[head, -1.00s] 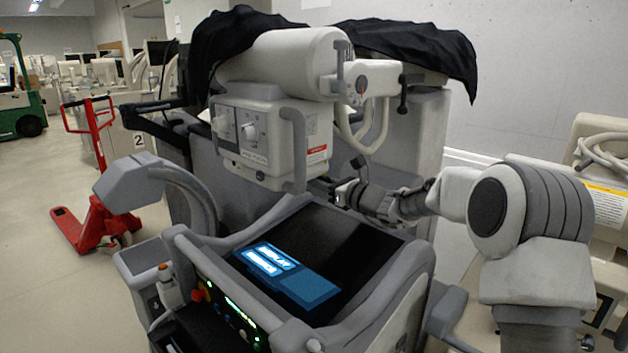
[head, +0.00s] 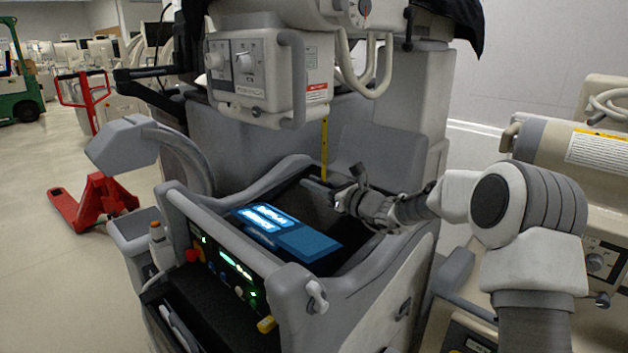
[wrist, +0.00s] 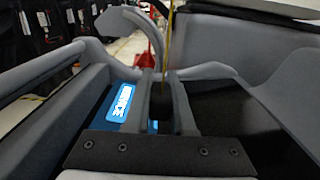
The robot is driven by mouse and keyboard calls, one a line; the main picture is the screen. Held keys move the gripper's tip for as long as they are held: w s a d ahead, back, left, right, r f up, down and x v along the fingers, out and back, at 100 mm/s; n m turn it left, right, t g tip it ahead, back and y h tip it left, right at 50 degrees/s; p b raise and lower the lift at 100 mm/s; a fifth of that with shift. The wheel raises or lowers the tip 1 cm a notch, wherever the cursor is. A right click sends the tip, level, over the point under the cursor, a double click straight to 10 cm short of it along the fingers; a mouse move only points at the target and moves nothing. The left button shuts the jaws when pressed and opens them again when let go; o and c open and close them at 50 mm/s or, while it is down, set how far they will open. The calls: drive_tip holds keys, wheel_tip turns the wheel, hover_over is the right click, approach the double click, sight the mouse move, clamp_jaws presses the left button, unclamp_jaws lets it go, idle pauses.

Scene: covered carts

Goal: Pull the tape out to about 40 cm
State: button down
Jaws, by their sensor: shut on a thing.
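The yellow tape (head: 324,150) hangs straight down from the underside of the white collimator box (head: 256,72) in the head view. Its lower end is at my gripper (head: 322,187), which is shut on it. In the wrist view the tape (wrist: 170,32) is a thin yellow strip rising from between the fingers of my gripper (wrist: 164,88). My gripper is below the box, over the far right part of the cart's recessed top. The fingers hide the tape's end.
The grey cart (head: 290,290) with a lit blue display (head: 290,235) lies just below my gripper, with raised side rails. A grey column block stands behind the tape. A beige machine (head: 570,150) is at the right. A red pallet jack (head: 95,200) stands on the floor at left.

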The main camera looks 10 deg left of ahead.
drive_tip(key=shift+f, duration=0.15)
drive_tip(key=c, duration=0.8)
unclamp_jaws()
drive_tip(key=shift+o, duration=0.2)
drive_tip(key=p+v, duration=0.1)
drive_tip(key=v, duration=1.6)
drive_tip(key=shift+s+d, duration=0.2)
